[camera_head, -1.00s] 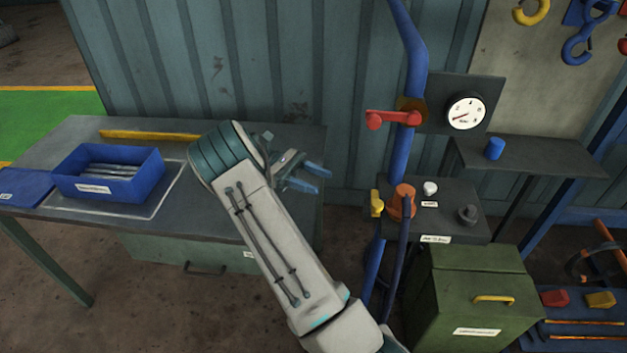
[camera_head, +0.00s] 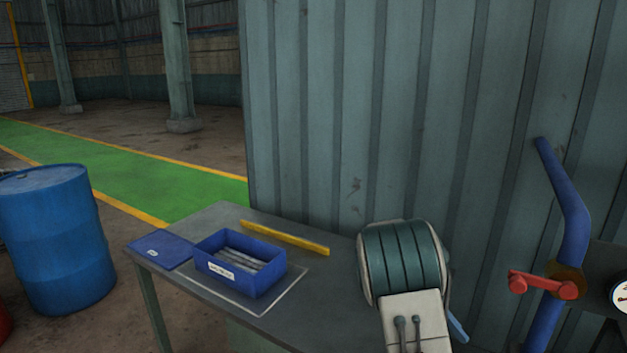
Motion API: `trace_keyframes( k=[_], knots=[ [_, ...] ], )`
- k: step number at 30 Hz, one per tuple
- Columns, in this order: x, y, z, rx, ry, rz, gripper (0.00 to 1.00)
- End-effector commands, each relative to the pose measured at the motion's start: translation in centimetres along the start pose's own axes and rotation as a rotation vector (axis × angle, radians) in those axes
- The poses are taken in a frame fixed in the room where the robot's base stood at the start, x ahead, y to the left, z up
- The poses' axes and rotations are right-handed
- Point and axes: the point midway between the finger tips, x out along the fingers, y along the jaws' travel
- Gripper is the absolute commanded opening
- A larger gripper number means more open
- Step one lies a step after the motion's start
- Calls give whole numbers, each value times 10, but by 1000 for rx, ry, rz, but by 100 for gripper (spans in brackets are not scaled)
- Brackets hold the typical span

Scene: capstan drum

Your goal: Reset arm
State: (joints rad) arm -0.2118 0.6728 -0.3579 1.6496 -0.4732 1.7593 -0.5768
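My arm rises from the bottom edge at the right of centre, its ribbed joint in front of the right part of the grey table (camera_head: 215,222). My gripper (camera_head: 457,328) is mostly hidden behind this joint. Only a blue fingertip shows at its right side. Whether the fingers are apart or together does not show, nor whether anything is between them.
A blue box (camera_head: 240,277) with metal rods stands on the table beside a blue lid (camera_head: 160,250) and a yellow bar (camera_head: 284,238). A blue barrel (camera_head: 57,240) stands left. A blue pipe with a red valve handle (camera_head: 543,286) is at right. A corrugated wall (camera_head: 400,120) stands behind.

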Motion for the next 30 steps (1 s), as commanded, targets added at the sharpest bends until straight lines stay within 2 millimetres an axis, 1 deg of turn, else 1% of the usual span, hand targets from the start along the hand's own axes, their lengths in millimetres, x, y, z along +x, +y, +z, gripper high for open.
trace_keyframes(
  k=[1,3,8,15,24,30],
  knots=[
    [2,-6,8,12,66,-8,49],
    [6,-15,15,32,155,-19,49],
    [12,-38,29,87,354,-48,49],
    [17,-78,49,188,642,-102,49],
    [23,-132,70,338,978,-185,49],
    [30,-165,79,445,1179,-246,49]
  ],
)
